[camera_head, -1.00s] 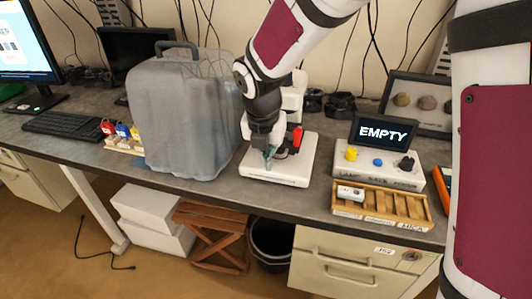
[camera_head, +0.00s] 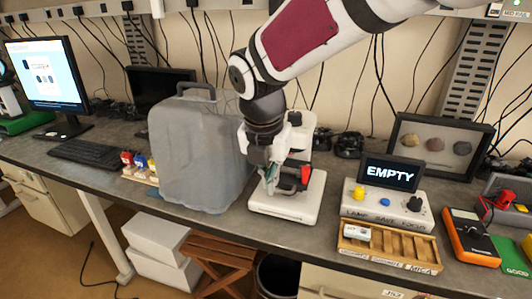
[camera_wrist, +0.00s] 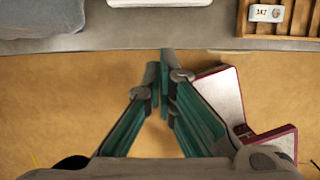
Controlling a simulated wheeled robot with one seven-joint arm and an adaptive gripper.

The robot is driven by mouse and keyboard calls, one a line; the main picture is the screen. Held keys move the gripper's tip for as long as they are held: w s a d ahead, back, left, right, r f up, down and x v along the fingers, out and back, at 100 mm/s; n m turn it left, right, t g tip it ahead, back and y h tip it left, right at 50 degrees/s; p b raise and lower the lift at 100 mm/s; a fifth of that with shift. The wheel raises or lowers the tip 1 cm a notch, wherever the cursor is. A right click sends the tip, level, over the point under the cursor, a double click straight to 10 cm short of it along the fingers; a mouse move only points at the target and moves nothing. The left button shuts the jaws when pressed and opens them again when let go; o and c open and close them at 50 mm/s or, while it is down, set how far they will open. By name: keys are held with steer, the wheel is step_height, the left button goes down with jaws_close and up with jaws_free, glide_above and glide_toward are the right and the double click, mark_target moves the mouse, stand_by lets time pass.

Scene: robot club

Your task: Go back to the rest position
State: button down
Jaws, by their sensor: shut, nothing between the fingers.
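My gripper (camera_head: 271,186) hangs from the arm in the middle of the head view, in front of the white instrument with a flat base (camera_head: 287,212). In the wrist view my gripper (camera_wrist: 163,78) has its teal fingers drawn together at the tips, with nothing between them. The tips show against the brown floor, just short of the desk's front edge (camera_wrist: 110,47). The arm covers part of the white instrument, which has a red part (camera_head: 305,176) on its right side.
A grey translucent cover (camera_head: 195,150) stands left of the gripper. Right are a control box (camera_head: 388,207) with a screen reading EMPTY, a wooden slotted tray (camera_head: 392,250) holding a small white block (camera_head: 357,232), and an orange meter (camera_head: 470,238).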

steer(key=s+d+r+m+t, duration=0.1)
steer(key=s+d+r+m, duration=0.1)
steer(key=s+d+m, duration=0.7)
steer(key=s+d+r+m+y, duration=0.1)
steer(key=s+d+m, duration=0.7)
steer(key=m, duration=1.4)
steer(key=s+r, duration=0.1)
steer(key=s, duration=0.4)
steer(key=shift+s+d+m+t, duration=0.4)
